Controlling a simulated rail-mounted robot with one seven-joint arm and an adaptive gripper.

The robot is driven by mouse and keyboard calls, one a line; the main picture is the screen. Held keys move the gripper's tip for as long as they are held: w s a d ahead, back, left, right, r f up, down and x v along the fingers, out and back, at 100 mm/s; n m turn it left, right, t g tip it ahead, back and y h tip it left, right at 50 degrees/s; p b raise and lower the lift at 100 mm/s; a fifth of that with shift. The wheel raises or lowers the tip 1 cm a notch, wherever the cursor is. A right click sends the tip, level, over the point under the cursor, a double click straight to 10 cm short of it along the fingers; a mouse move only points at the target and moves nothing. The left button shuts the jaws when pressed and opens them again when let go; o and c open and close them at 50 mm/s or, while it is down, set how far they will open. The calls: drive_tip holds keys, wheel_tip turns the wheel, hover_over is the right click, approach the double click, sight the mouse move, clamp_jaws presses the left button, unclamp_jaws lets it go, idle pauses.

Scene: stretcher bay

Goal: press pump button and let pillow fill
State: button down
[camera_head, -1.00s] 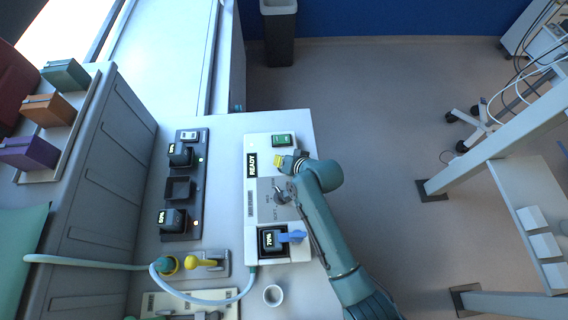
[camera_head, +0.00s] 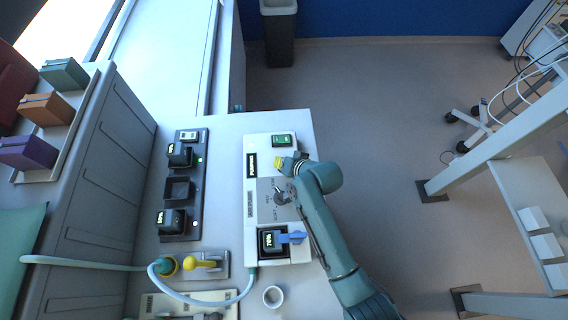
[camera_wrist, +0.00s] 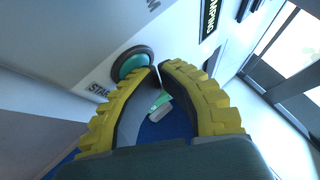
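The pump unit (camera_head: 251,222) is a white box on the counter with a dark display (camera_head: 251,166), a lever and a battery-like block. In the wrist view its display (camera_wrist: 209,22) ends in "MPING". The round teal pump button (camera_wrist: 132,63) sits in a dark ring beside a label starting "STA". My gripper (camera_wrist: 158,68) has yellow ribbed fingers, tips together and empty, right beside the button; I cannot tell if they touch it. In the head view my gripper (camera_head: 281,163) is over the unit's upper right. A green padded surface (camera_head: 20,246) lies at far left; I cannot tell if it is the pillow.
Left of the unit are a dark charger rack (camera_head: 180,190) and a yellow-handled valve (camera_head: 205,264). A white cup (camera_head: 273,296) stands at the counter's front.

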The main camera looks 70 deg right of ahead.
drive_tip(key=shift+f, duration=0.1)
drive_tip(key=shift+r+p, duration=1.25)
wheel_tip(320, 180, up, 5)
drive_tip(key=p, duration=0.5)
drive_tip(key=shift+r, duration=0.15)
